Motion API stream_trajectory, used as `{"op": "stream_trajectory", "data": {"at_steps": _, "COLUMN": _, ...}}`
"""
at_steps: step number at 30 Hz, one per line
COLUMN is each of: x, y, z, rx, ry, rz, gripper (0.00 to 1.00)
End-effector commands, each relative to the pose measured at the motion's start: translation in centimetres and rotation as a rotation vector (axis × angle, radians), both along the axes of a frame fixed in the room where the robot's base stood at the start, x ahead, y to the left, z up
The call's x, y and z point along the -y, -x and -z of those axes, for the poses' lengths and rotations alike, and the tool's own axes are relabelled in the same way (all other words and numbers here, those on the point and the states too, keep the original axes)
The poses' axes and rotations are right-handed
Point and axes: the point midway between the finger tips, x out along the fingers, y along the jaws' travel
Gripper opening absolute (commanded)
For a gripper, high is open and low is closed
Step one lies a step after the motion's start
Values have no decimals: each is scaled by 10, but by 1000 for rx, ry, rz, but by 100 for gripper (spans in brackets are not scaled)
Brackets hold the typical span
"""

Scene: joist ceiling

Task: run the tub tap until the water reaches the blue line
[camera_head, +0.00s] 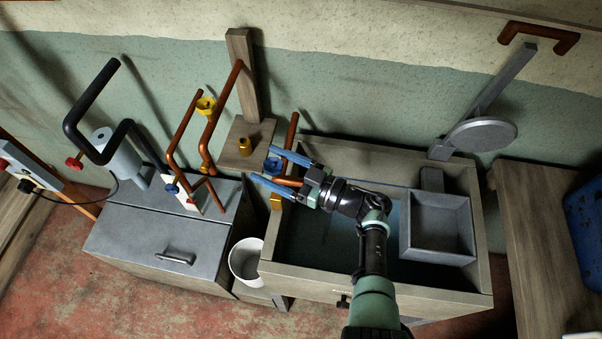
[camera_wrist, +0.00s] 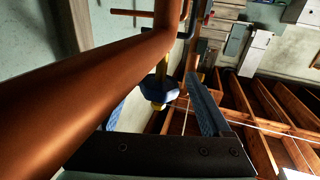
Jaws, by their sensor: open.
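In the wrist view the blue knob (camera_wrist: 160,90) has a yellow stem. My gripper (camera_head: 262,164) is open, its blue fingers reaching left over the tub's left end, with the knob showing between them. Contact cannot be told. A copper pipe (camera_wrist: 90,95) crosses the wrist view closely and hides most of one finger of my gripper (camera_wrist: 155,103).
A grey box (camera_head: 437,225) sits in the tub's right end. A yellow knob (camera_head: 206,105) and bent copper pipes stand left of the tap. A white bucket (camera_head: 246,262) stands below, beside a metal cabinet (camera_head: 155,245). A wooden bench (camera_head: 540,240) is at right.

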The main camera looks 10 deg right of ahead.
Motion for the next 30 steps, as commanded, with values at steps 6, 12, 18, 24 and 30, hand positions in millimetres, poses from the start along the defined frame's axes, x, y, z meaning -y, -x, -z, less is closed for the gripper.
{"op": "stream_trajectory", "data": {"at_steps": 6, "x": 43, "y": 29, "z": 0, "rx": 1, "ry": 0, "rz": 6, "gripper": 84}}
{"op": "stream_trajectory", "data": {"at_steps": 12, "x": 69, "y": 48, "z": 1, "rx": 1, "ry": 0, "rz": 2, "gripper": 84}}
{"op": "stream_trajectory", "data": {"at_steps": 18, "x": 78, "y": 55, "z": 0, "rx": 0, "ry": 0, "rz": -1, "gripper": 84}}
{"op": "stream_trajectory", "data": {"at_steps": 24, "x": 79, "y": 56, "z": 0, "rx": 0, "ry": 0, "rz": -1, "gripper": 84}}
{"op": "stream_trajectory", "data": {"at_steps": 30, "x": 79, "y": 55, "z": 0, "rx": 1, "ry": 0, "rz": -1, "gripper": 84}}
